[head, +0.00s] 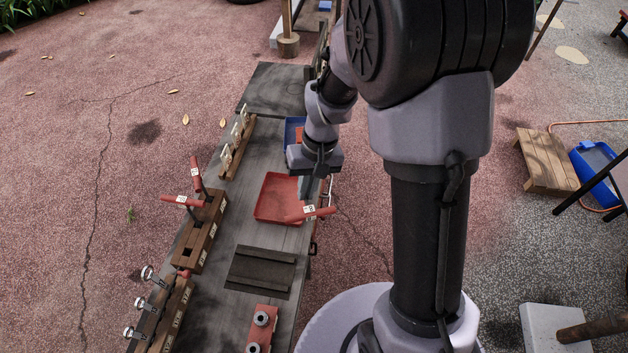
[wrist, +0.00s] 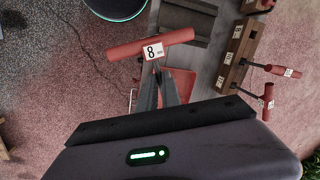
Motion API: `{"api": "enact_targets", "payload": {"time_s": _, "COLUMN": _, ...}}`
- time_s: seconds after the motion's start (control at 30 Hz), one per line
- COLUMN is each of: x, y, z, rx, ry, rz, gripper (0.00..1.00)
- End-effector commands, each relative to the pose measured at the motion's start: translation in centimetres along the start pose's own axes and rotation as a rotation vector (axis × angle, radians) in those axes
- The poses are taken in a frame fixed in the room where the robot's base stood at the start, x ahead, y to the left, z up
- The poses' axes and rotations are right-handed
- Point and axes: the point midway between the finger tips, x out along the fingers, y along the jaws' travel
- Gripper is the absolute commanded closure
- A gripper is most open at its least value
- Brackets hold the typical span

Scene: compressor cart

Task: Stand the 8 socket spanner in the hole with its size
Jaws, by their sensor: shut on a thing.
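The 8 socket spanner has a red T-handle (head: 318,214) with a white "8" label; its handle also shows in the wrist view (wrist: 178,39). My gripper (head: 305,190) is shut on it just below the handle, and in the wrist view my fingers (wrist: 158,75) meet at its shank. The spanner is held above the right edge of the bench, beside the red tray. The nearer holes look empty.
A red tray (head: 262,216) lies between my gripper and the block, with a blue tray (head: 290,128) behind. A dark ribbed mat (head: 258,272) lies nearer. A wooden rack with chrome-headed tools (head: 165,318) and a red socket holder (head: 262,312) are at the near end.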

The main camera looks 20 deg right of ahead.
Motion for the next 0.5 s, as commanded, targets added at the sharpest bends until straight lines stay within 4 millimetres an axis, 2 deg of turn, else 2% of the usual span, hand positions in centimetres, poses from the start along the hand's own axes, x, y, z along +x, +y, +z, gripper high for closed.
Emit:
{"api": "enact_targets", "payload": {"time_s": 0.17, "x": 1.9, "y": -4.0, "z": 1.9, "rx": 0.123, "ry": -0.089, "rz": -0.011, "gripper": 1.00}}
{"api": "enact_targets", "payload": {"time_s": 0.27, "x": 3.0, "y": -7.1, "z": 3.3, "rx": 0.231, "ry": -0.167, "rz": -0.029, "gripper": 1.00}}
{"api": "enact_targets", "payload": {"time_s": 0.37, "x": 3.9, "y": -11.0, "z": 4.7, "rx": 0.384, "ry": -0.280, "rz": -0.072, "gripper": 1.00}}
{"api": "enact_targets", "payload": {"time_s": 0.5, "x": 4.6, "y": -17.2, "z": 6.1, "rx": 0.667, "ry": -0.502, "rz": -0.210, "gripper": 1.00}}
